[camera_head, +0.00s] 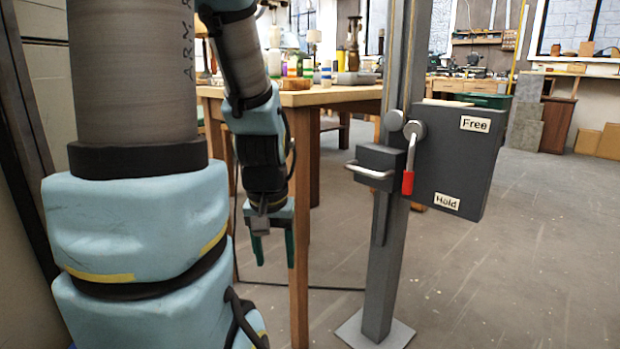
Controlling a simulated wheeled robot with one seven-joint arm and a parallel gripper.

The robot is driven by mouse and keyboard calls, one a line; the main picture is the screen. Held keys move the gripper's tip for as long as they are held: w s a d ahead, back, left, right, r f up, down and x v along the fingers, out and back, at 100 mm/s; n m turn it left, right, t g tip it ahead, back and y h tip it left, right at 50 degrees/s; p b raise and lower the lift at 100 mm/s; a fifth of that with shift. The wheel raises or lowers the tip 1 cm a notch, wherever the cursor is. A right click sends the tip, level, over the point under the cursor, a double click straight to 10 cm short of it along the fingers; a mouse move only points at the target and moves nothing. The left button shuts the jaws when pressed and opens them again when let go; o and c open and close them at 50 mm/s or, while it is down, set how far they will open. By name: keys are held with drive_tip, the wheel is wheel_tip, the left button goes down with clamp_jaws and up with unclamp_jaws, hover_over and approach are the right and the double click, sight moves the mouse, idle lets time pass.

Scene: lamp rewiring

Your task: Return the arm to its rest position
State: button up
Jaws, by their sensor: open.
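My arm hangs down at the left, in pale blue and grey, with its upper links large in front. My gripper (273,249) points down beside the wooden table leg, with its green fingers apart and nothing between them. Right of it stands a grey metal post (384,265) on a flat base plate. The post bears a dark box (459,160) labelled Free at the top and Hold at the bottom. A lever with a red grip (408,183) hangs down on the box's left side. My gripper is clear of the post and lever.
A wooden table (330,96) with bottles and tools stands behind my gripper; its front leg (299,290) is very close. A small dark block with a metal handle (375,170) juts from the post. Open concrete floor (530,270) lies to the right.

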wheel_tip(320, 180, up, 36)
drive_tip(key=p, duration=3.5)
drive_tip(key=shift+f, duration=0.15)
